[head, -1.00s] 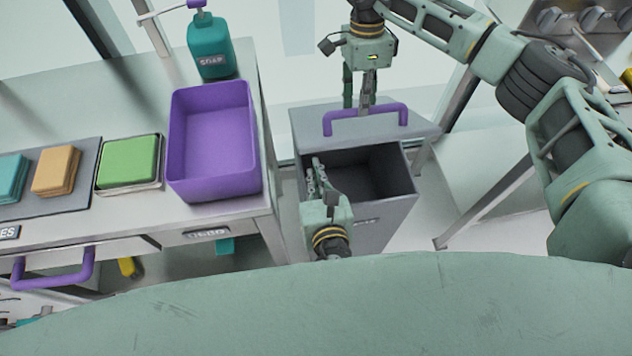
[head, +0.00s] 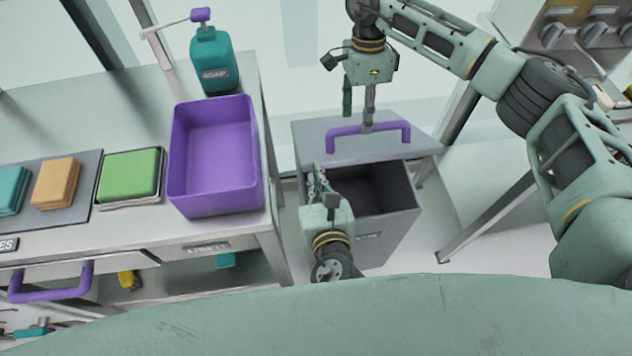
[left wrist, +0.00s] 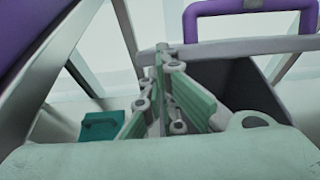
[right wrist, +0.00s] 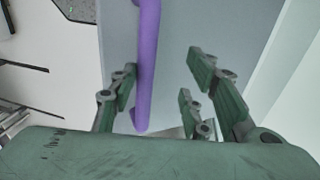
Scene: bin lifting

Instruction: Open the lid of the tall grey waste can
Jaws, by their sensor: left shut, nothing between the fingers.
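The tall grey waste can (head: 395,225) stands right of the counter in the head view. Its grey lid (head: 310,130) with a purple handle (head: 400,130) sits behind the opening, and the dark inside shows in front of it. The handle also shows in the right wrist view (right wrist: 148,50) and left wrist view (left wrist: 190,22). My right gripper (right wrist: 160,75) is open over the lid, with the handle between its fingers, close to the left ones. My left gripper (head: 319,178) is shut and empty at the opening's left side. Whether it touches the can is unclear.
The counter (head: 90,110) at left holds a purple bin (head: 215,110), a teal soap bottle (head: 212,62), a green block (head: 130,173) and other stacks. A purple drawer handle (head: 50,290) sticks out in front. A metal leg (head: 485,210) stands right of the can. Floor shows between them.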

